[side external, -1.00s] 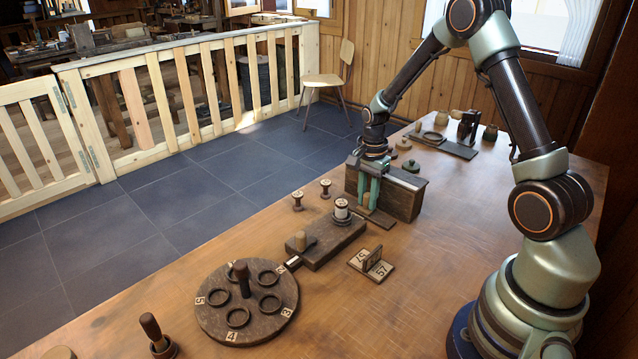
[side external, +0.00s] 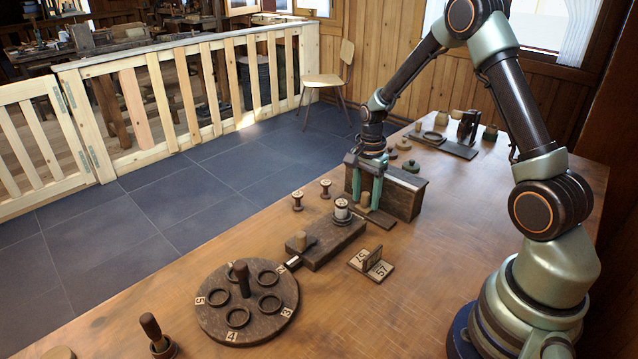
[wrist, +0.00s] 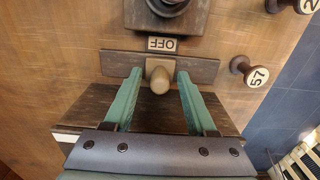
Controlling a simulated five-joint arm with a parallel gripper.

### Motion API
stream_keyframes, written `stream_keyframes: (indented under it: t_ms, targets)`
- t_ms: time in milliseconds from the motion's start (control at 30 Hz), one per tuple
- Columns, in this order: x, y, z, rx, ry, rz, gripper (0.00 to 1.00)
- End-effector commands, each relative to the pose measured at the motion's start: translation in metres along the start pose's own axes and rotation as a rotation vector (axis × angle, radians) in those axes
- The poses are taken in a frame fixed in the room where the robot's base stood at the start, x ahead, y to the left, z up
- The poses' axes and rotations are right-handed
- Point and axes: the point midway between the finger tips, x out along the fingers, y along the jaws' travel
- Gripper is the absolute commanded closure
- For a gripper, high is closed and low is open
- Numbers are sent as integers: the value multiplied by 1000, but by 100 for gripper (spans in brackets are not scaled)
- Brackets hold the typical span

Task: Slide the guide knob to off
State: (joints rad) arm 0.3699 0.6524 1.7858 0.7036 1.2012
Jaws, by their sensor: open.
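The guide knob (wrist: 158,78) is a small rounded wooden peg, standing in the middle of a dark flat bar (wrist: 117,65) in the wrist view. A white OFF label (wrist: 162,44) lies just beyond the bar, close to the knob. My gripper (wrist: 158,76) has two green fingers, spread open on either side of the knob with a visible gap to each. In the side view the knob (side external: 365,199) shows low between the fingers of my gripper (side external: 367,207), at the front of a dark wooden box (side external: 405,201).
A dark block (side external: 328,247) holds a spool (side external: 342,210) and a wooden peg. Two spools (side external: 297,200) stand behind it. A round tray (side external: 220,318) with several rings and number labels stands at the front left. A small number stand (side external: 371,264) sits on clear table to the right.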

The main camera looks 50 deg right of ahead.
Motion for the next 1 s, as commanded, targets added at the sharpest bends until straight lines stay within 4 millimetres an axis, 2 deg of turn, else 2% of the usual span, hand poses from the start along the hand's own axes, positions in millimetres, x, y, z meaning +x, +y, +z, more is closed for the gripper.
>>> stream_keyframes:
  t_ms: [800,1000]
  targets:
    - [-59,0,0,0,1,-2,43]
    - [-67,0,0,0,1,-1,43]
